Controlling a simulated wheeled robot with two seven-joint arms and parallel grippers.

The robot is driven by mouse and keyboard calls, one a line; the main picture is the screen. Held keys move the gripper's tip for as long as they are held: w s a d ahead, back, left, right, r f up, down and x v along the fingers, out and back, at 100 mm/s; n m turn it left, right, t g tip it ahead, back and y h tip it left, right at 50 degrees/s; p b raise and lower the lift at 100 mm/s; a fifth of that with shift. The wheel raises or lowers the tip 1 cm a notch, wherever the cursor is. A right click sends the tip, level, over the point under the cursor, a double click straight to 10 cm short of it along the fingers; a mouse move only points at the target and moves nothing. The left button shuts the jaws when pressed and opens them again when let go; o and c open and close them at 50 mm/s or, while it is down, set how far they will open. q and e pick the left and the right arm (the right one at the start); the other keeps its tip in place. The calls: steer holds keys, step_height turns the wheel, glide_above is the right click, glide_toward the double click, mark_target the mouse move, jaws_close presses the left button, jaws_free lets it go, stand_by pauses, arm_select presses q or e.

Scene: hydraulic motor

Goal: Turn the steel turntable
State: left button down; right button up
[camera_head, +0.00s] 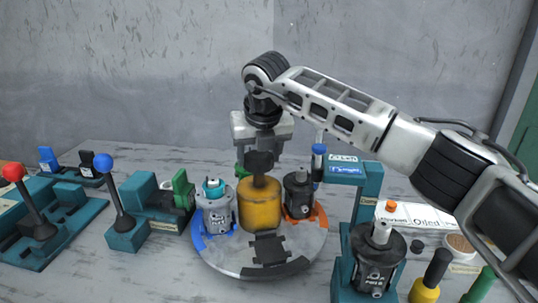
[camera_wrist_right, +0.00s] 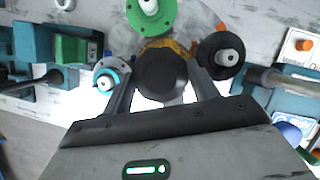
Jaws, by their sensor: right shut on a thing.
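The steel turntable (camera_head: 225,258) is a round grey disc on the table in the middle of the head view. At its centre stands a yellow hub (camera_head: 260,207) with a black knob, which shows in the right wrist view (camera_wrist_right: 162,75). My right gripper (camera_head: 259,160) points down from above and is shut on the knob. A grey motor with a teal top (camera_head: 215,212) stands on a blue patch at the disc's left. A dark motor (camera_head: 299,196) stands on an orange patch at its right. A green part (camera_wrist_right: 150,15) is mostly hidden behind the hub. My left gripper is out of view.
A blue-knobbed lever (camera_head: 112,190) and a red-knobbed lever (camera_head: 25,195) stand at left. A teal press-like stand (camera_head: 368,195) is close to the disc's right, with a dark motor (camera_head: 377,262) at its front. A yellow-bodied tool (camera_head: 425,285) stands at right front.

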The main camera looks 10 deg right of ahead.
steer(key=shift+a+r+m+h+b, duration=0.1)
steer(key=shift+m+h+b, duration=0.55)
steer(key=shift+m, duration=1.65)
steer(key=o, duration=1.4)
steer(key=v, duration=0.8)
steer(key=b+v, duration=0.1)
steer(key=v, duration=0.7)
steer(key=shift+w+a, duration=0.1)
steer(key=shift+a, duration=0.15)
